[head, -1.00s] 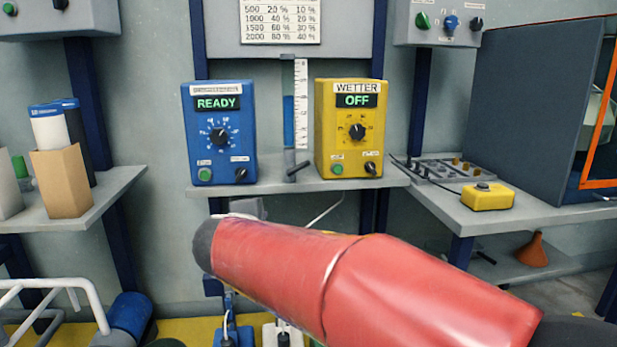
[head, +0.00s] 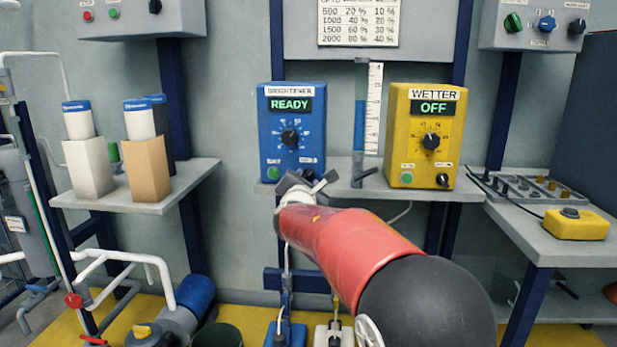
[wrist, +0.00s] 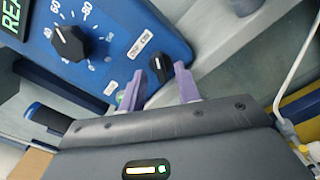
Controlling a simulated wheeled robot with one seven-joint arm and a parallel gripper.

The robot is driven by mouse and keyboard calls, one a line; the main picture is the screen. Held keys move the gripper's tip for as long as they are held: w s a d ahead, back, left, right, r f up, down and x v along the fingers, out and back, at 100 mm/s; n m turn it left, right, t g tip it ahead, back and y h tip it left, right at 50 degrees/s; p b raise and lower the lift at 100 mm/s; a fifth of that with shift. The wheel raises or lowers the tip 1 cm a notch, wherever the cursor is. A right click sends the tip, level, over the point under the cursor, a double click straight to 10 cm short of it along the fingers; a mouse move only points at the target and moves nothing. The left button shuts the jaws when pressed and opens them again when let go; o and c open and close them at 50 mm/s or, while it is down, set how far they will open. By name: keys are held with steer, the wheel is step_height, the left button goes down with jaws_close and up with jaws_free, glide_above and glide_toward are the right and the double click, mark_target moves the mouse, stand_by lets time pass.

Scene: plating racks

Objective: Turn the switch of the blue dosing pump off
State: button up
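The blue dosing pump (head: 291,107) stands on a wall shelf, labelled BRIGHTENER, with READY lit green. It has a black dial and a green button on its front. In the wrist view the pump (wrist: 112,28) fills the upper left, tilted. Its small black switch (wrist: 160,68) shows at the panel's lower corner, between and just beyond my fingertips. My gripper (wrist: 161,74) has its two purple fingers apart, with nothing held. In the head view my gripper (head: 306,184) is at the pump's lower right front and hides the switch there.
The yellow WETTER pump (head: 426,125), reading OFF, stands to the right. A clear level tube (head: 367,110) with a scale stands between the pumps. White-and-blue bottles (head: 140,120) stand on a left shelf. A yellow box (head: 576,224) lies on the right bench.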

steer(key=shift+w, duration=0.6)
steer(key=shift+c, duration=0.2)
jaws_close()
